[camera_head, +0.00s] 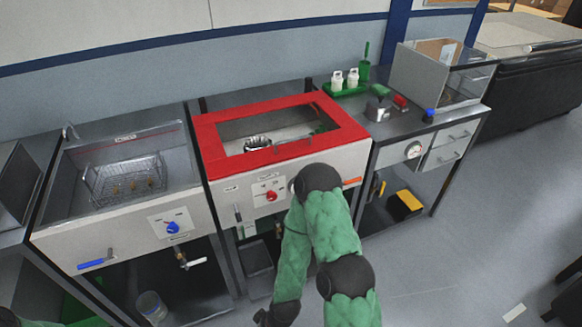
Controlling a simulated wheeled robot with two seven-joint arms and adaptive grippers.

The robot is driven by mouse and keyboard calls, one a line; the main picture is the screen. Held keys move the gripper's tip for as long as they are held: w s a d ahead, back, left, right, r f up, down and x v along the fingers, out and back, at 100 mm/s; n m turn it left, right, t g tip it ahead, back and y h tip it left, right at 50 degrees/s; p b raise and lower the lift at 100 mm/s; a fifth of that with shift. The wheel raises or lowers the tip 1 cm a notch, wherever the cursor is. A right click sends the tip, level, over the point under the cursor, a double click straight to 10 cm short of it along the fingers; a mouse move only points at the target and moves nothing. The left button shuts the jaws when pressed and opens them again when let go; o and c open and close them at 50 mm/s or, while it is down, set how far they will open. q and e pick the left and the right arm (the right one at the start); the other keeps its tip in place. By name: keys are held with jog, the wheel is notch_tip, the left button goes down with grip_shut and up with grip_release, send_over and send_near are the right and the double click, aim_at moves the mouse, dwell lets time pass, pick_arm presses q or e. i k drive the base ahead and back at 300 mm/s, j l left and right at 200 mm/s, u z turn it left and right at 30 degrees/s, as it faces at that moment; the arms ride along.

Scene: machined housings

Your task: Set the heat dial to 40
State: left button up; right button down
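Several dials show and their markings are too small to read, so I cannot tell which is the heat dial. A red dial (271,196) sits on a pale panel on the front of the red-framed cabinet (207,140). A blue dial (172,227) sits on the front of the wash tank at left. A white round dial (413,150) is on the right bench.
The wash tank (52,200) holds a wire basket (100,196). A green tray (345,90) with white bottles and a clear-sided box (420,75) stand on the right bench. A yellow-black block (405,203) lies on its lower shelf. The floor (480,230) at right is mostly clear.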

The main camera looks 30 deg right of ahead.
aim_at(272, 196)
jog(key=z, duration=1.05)
